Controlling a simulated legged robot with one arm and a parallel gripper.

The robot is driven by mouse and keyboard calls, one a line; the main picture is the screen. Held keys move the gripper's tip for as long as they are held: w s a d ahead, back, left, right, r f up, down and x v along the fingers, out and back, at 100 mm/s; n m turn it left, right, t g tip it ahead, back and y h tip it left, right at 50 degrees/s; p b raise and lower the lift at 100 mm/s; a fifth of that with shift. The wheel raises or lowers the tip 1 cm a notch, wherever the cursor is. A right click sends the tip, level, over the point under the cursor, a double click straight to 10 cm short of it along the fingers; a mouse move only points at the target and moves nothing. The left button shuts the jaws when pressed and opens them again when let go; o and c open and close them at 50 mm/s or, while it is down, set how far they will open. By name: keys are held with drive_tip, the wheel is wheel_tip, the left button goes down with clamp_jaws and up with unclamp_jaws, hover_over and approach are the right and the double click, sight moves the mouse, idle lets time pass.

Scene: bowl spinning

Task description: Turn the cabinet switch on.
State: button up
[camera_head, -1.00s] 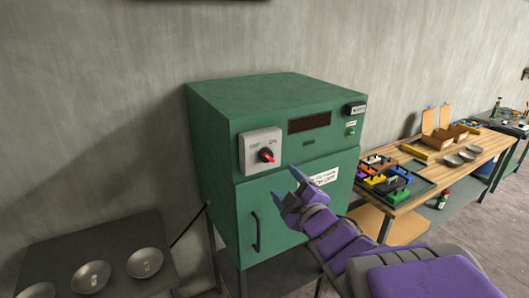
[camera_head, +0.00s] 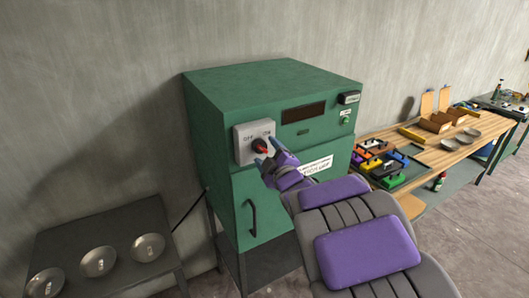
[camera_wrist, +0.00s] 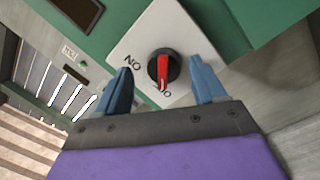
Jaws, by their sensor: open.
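The green cabinet (camera_head: 215,130) stands against the wall. Its light grey switch plate (camera_head: 242,153) bears OFF and ON labels and a black round knob with a red pointer (camera_head: 260,145). In the wrist view the knob (camera_wrist: 174,68) is near the picture's middle. Its red pointer runs down toward the partly hidden OFF label, away from ON. My gripper (camera_head: 266,153) is open in front of the plate. Its blue fingers show to the left and right of the knob in the wrist view (camera_wrist: 161,68), with gaps on both sides. I cannot tell the remaining depth.
The cabinet door has a black handle (camera_head: 252,218). A dark table (camera_head: 70,240) with three metal bowls stands at left. A wooden workbench (camera_head: 455,158) with coloured items, boxes and bowls is at right. The wall behind is bare.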

drive_tip(key=shift+w+a+r, duration=0.1)
drive_tip(key=shift+w+a, duration=0.1)
drive_tip(key=shift+w, duration=0.2)
drive_tip(key=shift+a, duration=1)
drive_tip(key=shift+c, duration=0.5)
drive_tip(key=shift+d, duration=0.7)
drive_tip(key=c, duration=0.6)
drive_tip(key=shift+a, duration=0.1)
drive_tip(key=c, duration=0.4)
drive_tip(key=shift+o, duration=0.2)
